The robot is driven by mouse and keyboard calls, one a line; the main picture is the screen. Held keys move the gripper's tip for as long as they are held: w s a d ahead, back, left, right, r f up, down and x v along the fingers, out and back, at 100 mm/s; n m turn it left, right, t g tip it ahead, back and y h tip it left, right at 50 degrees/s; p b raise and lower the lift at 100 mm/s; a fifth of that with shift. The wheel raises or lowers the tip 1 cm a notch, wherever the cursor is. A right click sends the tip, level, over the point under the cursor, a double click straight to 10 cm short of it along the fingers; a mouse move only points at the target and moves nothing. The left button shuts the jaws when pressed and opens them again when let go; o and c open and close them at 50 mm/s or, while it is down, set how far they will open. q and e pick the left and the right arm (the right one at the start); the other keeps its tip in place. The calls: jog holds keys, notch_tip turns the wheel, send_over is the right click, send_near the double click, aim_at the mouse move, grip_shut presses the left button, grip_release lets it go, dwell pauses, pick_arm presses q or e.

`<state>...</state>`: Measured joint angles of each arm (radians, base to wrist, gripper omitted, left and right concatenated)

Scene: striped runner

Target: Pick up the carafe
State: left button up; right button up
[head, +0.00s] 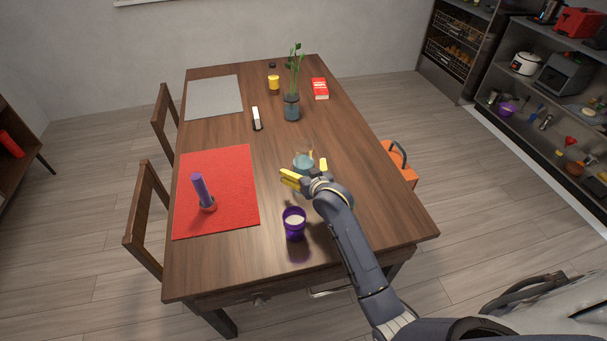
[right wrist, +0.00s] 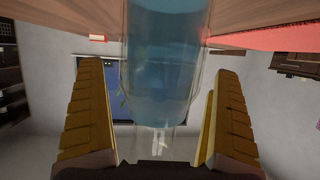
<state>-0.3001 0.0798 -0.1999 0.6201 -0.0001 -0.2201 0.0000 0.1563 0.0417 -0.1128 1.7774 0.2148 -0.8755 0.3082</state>
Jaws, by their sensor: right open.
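The carafe (head: 303,162) is clear glass with blue liquid. It stands on the wooden table, partly hidden by my right gripper (head: 307,172). In the right wrist view the carafe (right wrist: 165,60) is large and lies between the two yellow fingers of my right gripper (right wrist: 160,75). The fingers are open, with a visible gap on each side of the glass. The carafe's lower outline in that view narrows toward the palm. My left gripper is in neither view.
A purple cup (head: 294,223) with pale contents stands near my right forearm. A plant in a glass vase (head: 292,107), a yellow jar (head: 273,80) and a red box (head: 320,88) stand farther back.

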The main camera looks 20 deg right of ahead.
jog(key=shift+w, duration=0.2)
jog(key=c, duration=1.5)
jog(key=shift+c, duration=0.4)
jog(key=shift+r, duration=0.1)
jog(key=shift+r, duration=0.1)
